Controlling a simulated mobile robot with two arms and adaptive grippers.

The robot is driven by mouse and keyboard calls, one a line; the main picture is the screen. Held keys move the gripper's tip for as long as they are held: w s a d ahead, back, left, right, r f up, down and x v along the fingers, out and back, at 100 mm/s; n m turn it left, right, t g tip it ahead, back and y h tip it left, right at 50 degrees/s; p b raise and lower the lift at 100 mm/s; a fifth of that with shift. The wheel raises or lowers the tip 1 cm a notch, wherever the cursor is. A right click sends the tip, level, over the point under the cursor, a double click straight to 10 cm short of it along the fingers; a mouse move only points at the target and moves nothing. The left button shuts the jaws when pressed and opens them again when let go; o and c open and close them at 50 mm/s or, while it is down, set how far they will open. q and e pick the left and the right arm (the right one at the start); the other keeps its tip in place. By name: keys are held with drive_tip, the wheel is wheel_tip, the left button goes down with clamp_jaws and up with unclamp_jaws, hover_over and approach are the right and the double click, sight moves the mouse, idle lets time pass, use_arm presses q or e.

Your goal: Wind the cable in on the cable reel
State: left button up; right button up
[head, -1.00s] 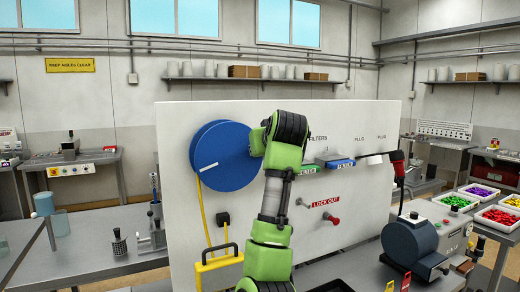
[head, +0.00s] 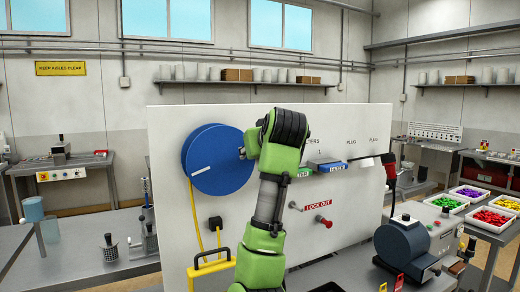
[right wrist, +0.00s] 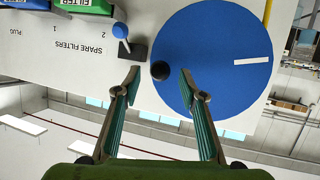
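The cable reel (head: 208,150) is a blue disc on the white panel, with a white mark on its face. It also shows in the right wrist view (right wrist: 205,45). A yellow cable (head: 195,212) hangs from the reel's lower left. A dark round knob (right wrist: 160,70) sits near the reel's edge. My right gripper (right wrist: 160,75) is open, with one finger on each side of the knob in that view. I cannot tell whether it touches the knob. In the head view its green wrist hides most of the fingers. My left gripper is not in view.
The white panel (head: 165,125) stands on the bench. It also carries a blue-knobbed lever (right wrist: 120,30) beside the reel, filter boxes (head: 328,164) and a red lockout knob (head: 324,221). A blue-grey machine (head: 402,244) stands at right.

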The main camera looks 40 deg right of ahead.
drive_tip(key=v, duration=0.8)
drive_tip(key=shift+s+f, duration=0.1)
drive_tip(key=s+d+f+n+t+h+b, duration=0.1)
drive_tip(key=s+d+f+n+h+b, duration=0.1)
drive_tip(key=s+d+n+h+b, duration=0.3)
drive_tip(key=d+f+n+h+b, duration=0.1)
drive_tip(key=d+n+h+b, duration=0.2)
drive_tip(key=d+n, duration=0.35)
drive_tip(key=w+a+f+n+t+y+b, duration=0.2)
drive_tip(key=a+f+n+t+y, duration=0.3)
drive_tip(key=n, duration=0.8)
drive_tip(key=w+a+f+n+t+y+b, duration=0.1)
drive_tip(key=w+a+n+t+b, duration=0.15)
drive_tip(key=a+n, duration=0.65)
drive_tip(key=w+d+r+n+p, duration=0.1)
drive_tip(key=w+d, duration=0.1)
drive_tip(key=w, duration=0.1)
drive_tip(key=w+d+r+n+p, duration=0.1)
drive_tip(key=w+d+r+p, duration=0.1)
drive_tip(key=w, duration=0.1)
drive_tip(key=w+d+r+n+p, duration=0.1)
drive_tip(key=w+d+p, duration=0.1)
drive_tip(key=w+d, duration=0.1)
drive_tip(key=shift+w+r, duration=0.2)
drive_tip(key=shift+r, duration=0.15)
drive_tip(key=shift+w+d+r+p, duration=0.1)
drive_tip(key=shift+w+d+p, duration=0.2)
drive_tip(key=shift+w, duration=0.25)
